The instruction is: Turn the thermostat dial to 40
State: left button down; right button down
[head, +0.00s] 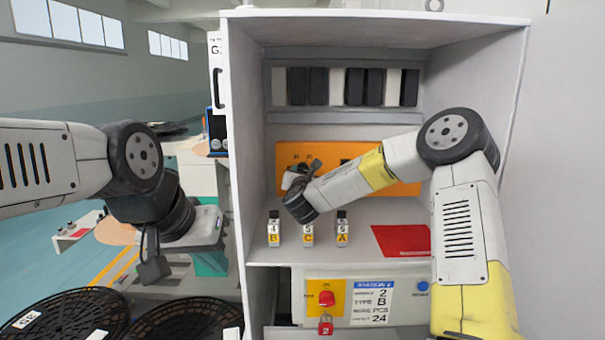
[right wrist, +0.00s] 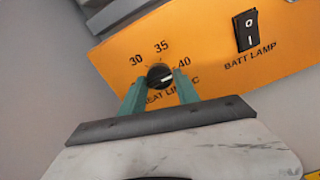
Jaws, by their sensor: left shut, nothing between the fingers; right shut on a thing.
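The thermostat dial (right wrist: 160,76) is a small black knob on the orange panel (right wrist: 110,50), with 30, 35 and 40 printed around it. Its white mark points right and slightly up, roughly toward the 40. My right gripper (right wrist: 160,84) is shut on the dial, with one green finger on each side. In the head view my right gripper (head: 298,172) is at the left part of the panel, and my arm partly covers the panel there. My left gripper (head: 152,268) is shut and empty, hanging outside the cabinet at the left.
A black rocker switch (right wrist: 245,30) labelled BATT LAMP is right of the dial. On the shelf stand several small labelled blocks (head: 308,232) and a red plate (head: 402,240). A red padlock (head: 326,326) hangs below. Black round trays (head: 65,318) lie at the lower left.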

jog(key=shift+f, duration=0.1)
jog(key=c, duration=0.9)
grip_release()
jog(key=shift+c, duration=0.2)
jog(key=s, duration=0.8)
jog(key=shift+w, duration=0.1)
